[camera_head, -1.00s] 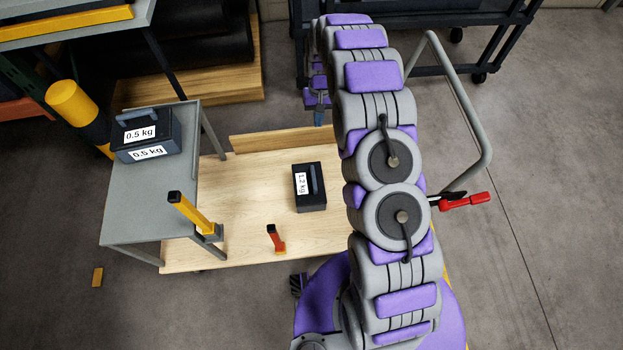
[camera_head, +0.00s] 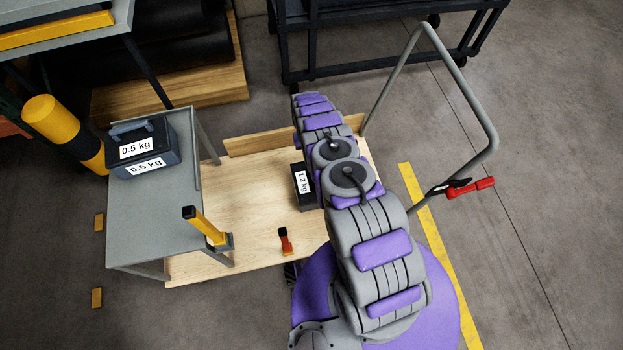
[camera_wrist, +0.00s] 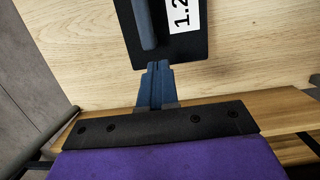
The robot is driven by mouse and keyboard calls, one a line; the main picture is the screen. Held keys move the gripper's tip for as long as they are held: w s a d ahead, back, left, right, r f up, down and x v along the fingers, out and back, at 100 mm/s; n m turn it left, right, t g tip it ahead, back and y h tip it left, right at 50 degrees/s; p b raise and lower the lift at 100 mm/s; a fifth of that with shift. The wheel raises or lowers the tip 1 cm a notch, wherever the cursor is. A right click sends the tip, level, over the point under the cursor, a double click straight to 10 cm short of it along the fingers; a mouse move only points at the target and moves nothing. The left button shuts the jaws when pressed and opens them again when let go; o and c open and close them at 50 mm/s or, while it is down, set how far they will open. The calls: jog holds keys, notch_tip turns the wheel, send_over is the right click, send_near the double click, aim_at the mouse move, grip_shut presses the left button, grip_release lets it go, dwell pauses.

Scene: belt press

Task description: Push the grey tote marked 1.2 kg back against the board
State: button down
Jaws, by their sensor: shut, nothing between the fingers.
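The dark grey tote marked 1.2 kg (camera_head: 299,203) stands on the pale wooden deck (camera_head: 240,215), partly hidden by my arm in the head view. The wrist view shows its dark lid (camera_wrist: 185,48), handle and part of the white label. The low wooden board (camera_head: 250,142) stands along the deck's far edge. A wooden strip, likely this board, shows in the wrist view (camera_wrist: 275,108). My gripper (camera_wrist: 158,66) is shut and empty, its tips at the tote's board-facing edge; I cannot tell if they touch. In the head view my arm hides it.
A grey side table (camera_head: 150,225) at left carries a tote marked 0.5 kg (camera_head: 168,150). A bent grey handle rail (camera_head: 480,105) is at right. Bare deck lies left of the tote.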

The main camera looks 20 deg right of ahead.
jog(key=shift+s+d+f, duration=0.2)
jog(key=shift+d+f, duration=0.15)
jog(key=shift+d, duration=0.3)
jog(key=shift+s+d+r+p, duration=0.15)
jog(key=shift+s+d+p, duration=0.1)
jog(key=shift+s+p, duration=0.4)
jog(key=s+p, duration=0.1)
jog(key=s, duration=0.1)
jog(key=s+a+p, duration=0.1)
jog(key=s, duration=0.2)
jog(key=shift+a+p, duration=0.2)
jog(key=shift+p, duration=0.15)
jog(key=s, duration=0.1)
jog(key=s+d, duration=0.1)
jog(key=s, duration=0.1)
jog(key=shift+s+a+f+b, duration=0.15)
jog(key=shift+s+b, duration=0.1)
jog(key=shift+s, duration=0.4)
jog(key=shift+s+a+f+b, duration=0.1)
jog(key=shift+s+b, duration=0.1)
jog(key=shift+s, duration=0.4)
jog(key=shift+a+f+b, duration=0.1)
jog(key=shift+f+b, duration=0.35)
jog(key=shift+f, duration=0.1)
jog(key=shift+s, duration=0.1)
